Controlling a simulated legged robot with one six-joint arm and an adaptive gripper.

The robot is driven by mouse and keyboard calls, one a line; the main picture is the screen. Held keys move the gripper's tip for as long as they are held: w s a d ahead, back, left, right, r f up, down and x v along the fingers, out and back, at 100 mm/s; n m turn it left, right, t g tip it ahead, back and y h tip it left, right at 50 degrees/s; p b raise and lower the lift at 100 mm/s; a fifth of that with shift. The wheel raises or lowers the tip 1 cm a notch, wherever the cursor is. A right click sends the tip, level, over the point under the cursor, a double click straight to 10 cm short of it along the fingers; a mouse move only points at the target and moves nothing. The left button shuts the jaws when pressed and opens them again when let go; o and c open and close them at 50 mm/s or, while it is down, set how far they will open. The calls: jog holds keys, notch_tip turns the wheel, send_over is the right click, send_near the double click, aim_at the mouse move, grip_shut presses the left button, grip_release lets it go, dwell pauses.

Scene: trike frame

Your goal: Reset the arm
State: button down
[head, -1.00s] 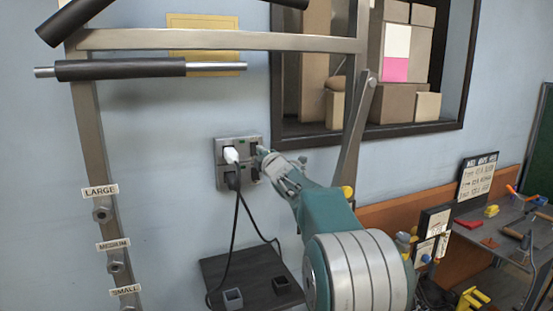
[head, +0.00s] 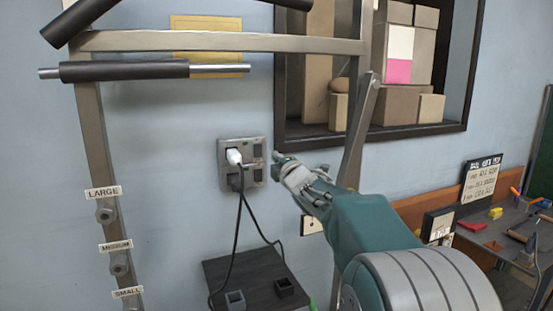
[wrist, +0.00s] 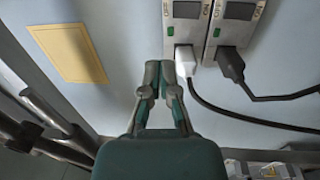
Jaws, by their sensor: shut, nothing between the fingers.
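My gripper (head: 278,158) is teal and grey, shut and empty, just right of the wall outlet panel (head: 222,180) in the head view. A white plug (head: 233,156) and a black plug (head: 236,182) sit in the panel, each with a black cable. They also show in the wrist view as the white plug (wrist: 185,62) and the black plug (wrist: 230,64). My fingers stand apart from both plugs.
A metal frame (head: 220,41) with padded bars surrounds the area. A dark shelf (head: 245,275) with two small square sockets is below the outlet. A box-filled recess (head: 405,130) is upper right, and a workbench (head: 520,235) with tools is far right.

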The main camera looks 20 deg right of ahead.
dwell(0.3)
jog(key=s+a+f+m+g, duration=0.4)
jog(key=s+a+f+m, duration=0.1)
jog(key=s, duration=0.8)
jog(key=s+a+f+m+g, duration=0.4)
jog(key=s+f+m, duration=0.3)
jog(key=s, duration=0.6)
jog(key=s+a+f+m+g, duration=0.5)
jog(key=s+f, duration=0.4)
jog(key=s, duration=0.5)
jog(key=shift+a+m+g, duration=0.3)
jog(key=shift+m+g, duration=0.1)
jog(key=shift+m, duration=0.1)
